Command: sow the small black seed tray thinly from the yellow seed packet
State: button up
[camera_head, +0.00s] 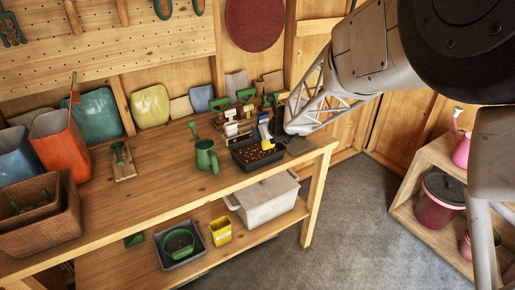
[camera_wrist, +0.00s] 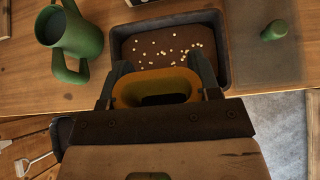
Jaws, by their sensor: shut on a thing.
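The small black seed tray (camera_head: 262,166) sits on the bench top near its right end. In the wrist view the tray (camera_wrist: 224,48) holds brown soil with many pale seeds scattered on it, mostly in the middle. My gripper (camera_wrist: 158,82) is shut on the yellow seed packet (camera_wrist: 155,74), with one finger on each side. The packet's dark open mouth shows in the wrist view. In the head view the packet (camera_head: 265,133) is tilted over the tray's back right part, and my gripper (camera_head: 272,126) is partly hidden behind it.
A green watering can (camera_head: 206,156) stands left of the tray; it also shows in the wrist view (camera_wrist: 76,38). Labels and green-handled tools (camera_head: 237,112) crowd behind the tray. A small green object (camera_wrist: 273,30) lies right of it. The bench front edge is close. A lidded pale box (camera_head: 266,201) stands below.

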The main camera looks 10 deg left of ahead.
jog(key=shift+r+t+y, duration=0.3)
jog(key=shift+r, duration=0.2)
jog(key=shift+w+r, duration=0.1)
jog(key=shift+r, duration=1.45)
jog(key=w+d+f+m+t+h, duration=0.1)
jog(key=w+d+f, duration=0.4)
jog(key=d, duration=0.7)
jog(key=w+d+f+m+t+h, duration=0.1)
jog(key=w+d+f+m+h, duration=0.1)
jog(key=w+d+f, duration=0.3)
jog(key=w+d+f+m+h, duration=0.1)
jog(key=w+d+f, duration=0.4)
jog(key=d+f, duration=0.5)
jog(key=d+m, duration=0.1)
jog(key=d, duration=0.7)
jog(key=shift+w+d+f+m+t+h, duration=0.15)
jog(key=shift+d+f+m+t+h, duration=0.15)
jog(key=shift+d+t+h, duration=0.1)
